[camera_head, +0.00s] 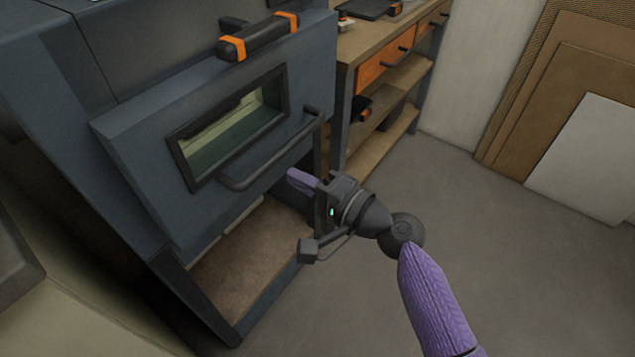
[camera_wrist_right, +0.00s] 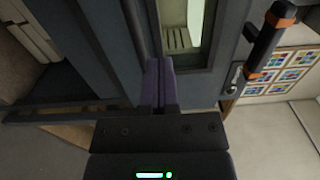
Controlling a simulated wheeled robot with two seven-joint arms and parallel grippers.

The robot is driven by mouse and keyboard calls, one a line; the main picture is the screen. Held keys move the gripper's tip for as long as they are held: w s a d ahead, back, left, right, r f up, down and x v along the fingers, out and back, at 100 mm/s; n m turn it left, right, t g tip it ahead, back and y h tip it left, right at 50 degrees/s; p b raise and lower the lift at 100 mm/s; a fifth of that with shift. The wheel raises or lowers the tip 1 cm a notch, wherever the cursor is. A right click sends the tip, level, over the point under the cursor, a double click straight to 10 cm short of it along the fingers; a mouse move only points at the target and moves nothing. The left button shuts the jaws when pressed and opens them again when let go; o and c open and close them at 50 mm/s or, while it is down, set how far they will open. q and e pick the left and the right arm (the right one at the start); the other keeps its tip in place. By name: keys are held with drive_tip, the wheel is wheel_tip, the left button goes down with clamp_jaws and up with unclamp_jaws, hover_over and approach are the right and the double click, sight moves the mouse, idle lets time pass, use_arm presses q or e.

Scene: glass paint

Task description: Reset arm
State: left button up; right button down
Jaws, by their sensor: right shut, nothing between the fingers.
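My right gripper (camera_head: 300,182) reaches in from the lower right in the head view, with its purple fingers in front of the lower part of a dark blue furnace. The right wrist view shows the same fingers (camera_wrist_right: 158,85) pressed together with nothing between them. The furnace door (camera_head: 150,150) has a window (camera_head: 235,130), a dark curved handle (camera_head: 265,165) below it and an orange-banded dark bar (camera_head: 258,37) at its top. The gripper is just below and right of the curved handle; I cannot tell whether they touch. My left gripper is out of view.
A wooden workbench (camera_head: 365,45) with orange drawers stands behind the furnace. An open brown shelf (camera_head: 250,255) lies under the door. Flat boards (camera_head: 585,75) lean on the wall at the right. The grey floor (camera_head: 530,270) at the right is clear.

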drive_tip(key=s+d+f+n+g+h, duration=0.2)
drive_tip(key=s+d+f+n+h, duration=0.1)
drive_tip(key=s+f, duration=0.3)
drive_tip(key=s+d+f+n+g+h, duration=0.2)
drive_tip(key=s+d+f+n+h, duration=0.15)
drive_tip(key=s, duration=0.45)
drive_tip(key=s+d+f+n+g+h, duration=0.2)
drive_tip(key=s+d+f+g+h, duration=0.15)
drive_tip(key=s+d+h, duration=0.65)
drive_tip(key=s+d+f+g+y, duration=0.1)
drive_tip(key=s+d+f, duration=0.15)
drive_tip(key=f, duration=0.75)
drive_tip(key=s+d+f+g, duration=0.1)
drive_tip(key=s+f, duration=0.3)
drive_tip(key=f, duration=0.6)
drive_tip(key=s+d+f, duration=0.2)
drive_tip(key=s+f, duration=0.2)
drive_tip(key=s, duration=0.2)
drive_tip(key=s+d+f+n, duration=0.1)
drive_tip(key=s+d+f, duration=0.1)
drive_tip(key=s+f, duration=0.2)
drive_tip(key=s+g, duration=0.1)
drive_tip(key=s, duration=0.2)
drive_tip(key=shift+s+d, duration=0.25)
drive_tip(key=shift+d, duration=0.05)
